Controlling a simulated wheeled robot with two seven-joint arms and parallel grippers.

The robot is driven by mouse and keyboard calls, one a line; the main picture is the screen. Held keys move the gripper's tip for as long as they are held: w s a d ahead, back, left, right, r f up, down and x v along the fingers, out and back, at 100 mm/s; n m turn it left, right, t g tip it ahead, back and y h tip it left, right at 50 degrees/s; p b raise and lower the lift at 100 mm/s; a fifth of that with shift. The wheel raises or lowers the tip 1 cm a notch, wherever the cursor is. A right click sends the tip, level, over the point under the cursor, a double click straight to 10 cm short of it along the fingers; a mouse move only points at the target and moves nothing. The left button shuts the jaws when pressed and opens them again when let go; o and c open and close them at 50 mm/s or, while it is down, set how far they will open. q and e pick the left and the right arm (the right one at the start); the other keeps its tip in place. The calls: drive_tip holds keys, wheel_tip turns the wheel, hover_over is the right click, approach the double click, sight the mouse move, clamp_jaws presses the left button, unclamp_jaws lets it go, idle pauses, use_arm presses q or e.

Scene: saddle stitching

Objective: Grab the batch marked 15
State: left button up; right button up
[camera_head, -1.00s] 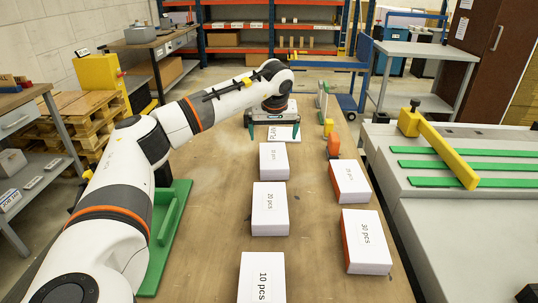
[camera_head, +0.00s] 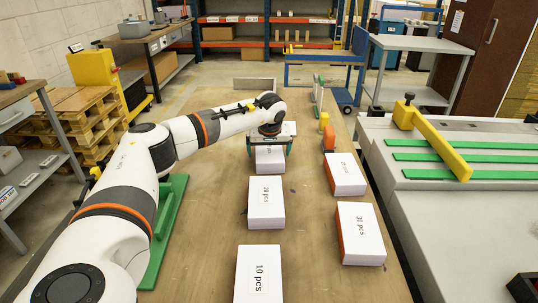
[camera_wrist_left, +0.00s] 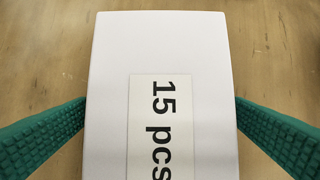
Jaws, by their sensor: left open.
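The batch marked 15 pcs (camera_head: 269,163) is a white stack lying on the wooden table, the farthest one in the middle row. In the left wrist view the batch (camera_wrist_left: 110,55) fills the middle, with its label facing up. My left gripper (camera_head: 270,151) is at the far part of this batch. Its green fingers are open, one on each side of the stack; they also show in the left wrist view (camera_wrist_left: 160,130). I cannot tell whether the fingers touch the sides. My right gripper is not in view.
Nearer in the same row lie a second batch (camera_head: 266,202) and the 10 pcs batch (camera_head: 258,275). To the right lie the 30 pcs batch (camera_head: 361,240) and another batch (camera_head: 346,176). An orange object (camera_head: 328,140) stands right of my gripper. A green fixture (camera_head: 170,225) lies left.

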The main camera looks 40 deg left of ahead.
use_arm(q)
drive_tip(key=c, duration=1.3)
drive_tip(key=shift+o, duration=0.2)
drive_tip(key=shift+r, duration=0.1)
drive_tip(key=shift+r, duration=0.1)
